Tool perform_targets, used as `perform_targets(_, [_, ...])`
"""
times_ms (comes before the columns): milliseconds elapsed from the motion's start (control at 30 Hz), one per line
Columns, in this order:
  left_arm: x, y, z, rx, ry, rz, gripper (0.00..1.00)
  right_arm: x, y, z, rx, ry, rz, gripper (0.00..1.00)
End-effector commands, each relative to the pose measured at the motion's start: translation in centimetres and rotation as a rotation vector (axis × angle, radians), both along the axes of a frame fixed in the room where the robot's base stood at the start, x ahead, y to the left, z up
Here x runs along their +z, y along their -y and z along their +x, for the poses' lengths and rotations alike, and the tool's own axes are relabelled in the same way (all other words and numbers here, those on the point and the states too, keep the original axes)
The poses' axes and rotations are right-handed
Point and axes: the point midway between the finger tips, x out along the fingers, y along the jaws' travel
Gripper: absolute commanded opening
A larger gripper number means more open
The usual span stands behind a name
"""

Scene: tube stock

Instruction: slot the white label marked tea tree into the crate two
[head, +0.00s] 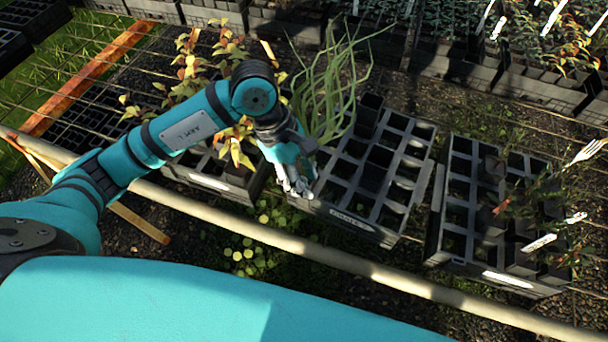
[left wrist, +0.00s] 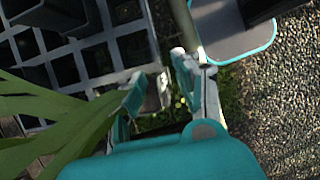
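My left gripper (head: 294,182) is over the front left corner of the middle crate (head: 385,228), beside its trailing green leaves. In the left wrist view the left gripper (left wrist: 158,78) has its fingers apart, with the crate's corner showing between them and no label visible there. White labels stand in the right crate (head: 440,215): one near the front (head: 539,243), one farther right (head: 575,217). Their writing is too small to read, so I cannot tell which label says tea tree. I cannot tell which crate is two. My right gripper is not in view.
A left crate (head: 208,182) holds yellow-leaved plants. A pale rail (head: 300,246) runs along the front of the crates. More planted crates (head: 535,92) line the back. The middle crate has many empty cells.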

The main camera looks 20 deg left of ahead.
Motion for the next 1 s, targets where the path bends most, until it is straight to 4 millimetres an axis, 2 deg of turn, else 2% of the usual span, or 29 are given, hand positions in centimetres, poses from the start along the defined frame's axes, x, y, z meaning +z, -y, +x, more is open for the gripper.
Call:
perform_targets(133, [0.4,-0.2,0.1,0.001,0.002,0.001,0.33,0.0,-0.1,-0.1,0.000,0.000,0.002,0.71])
perform_targets(233, [1.6,-0.6,0.2,0.001,0.004,-0.001,0.33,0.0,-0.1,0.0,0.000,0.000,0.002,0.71])
perform_targets(500, [6.8,-2.8,0.5,0.001,0.006,0.000,0.33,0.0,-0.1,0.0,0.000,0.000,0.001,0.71])
perform_targets(700, [9.8,-4.1,0.6,0.002,0.002,0.001,0.33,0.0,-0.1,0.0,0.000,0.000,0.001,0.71])
perform_targets(833, [10.8,-4.5,0.7,0.001,0.002,0.000,0.33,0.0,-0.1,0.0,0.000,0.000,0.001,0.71])
perform_targets(1000, [11.1,-4.6,0.6,0.000,0.000,0.000,0.33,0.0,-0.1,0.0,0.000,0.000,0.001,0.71])
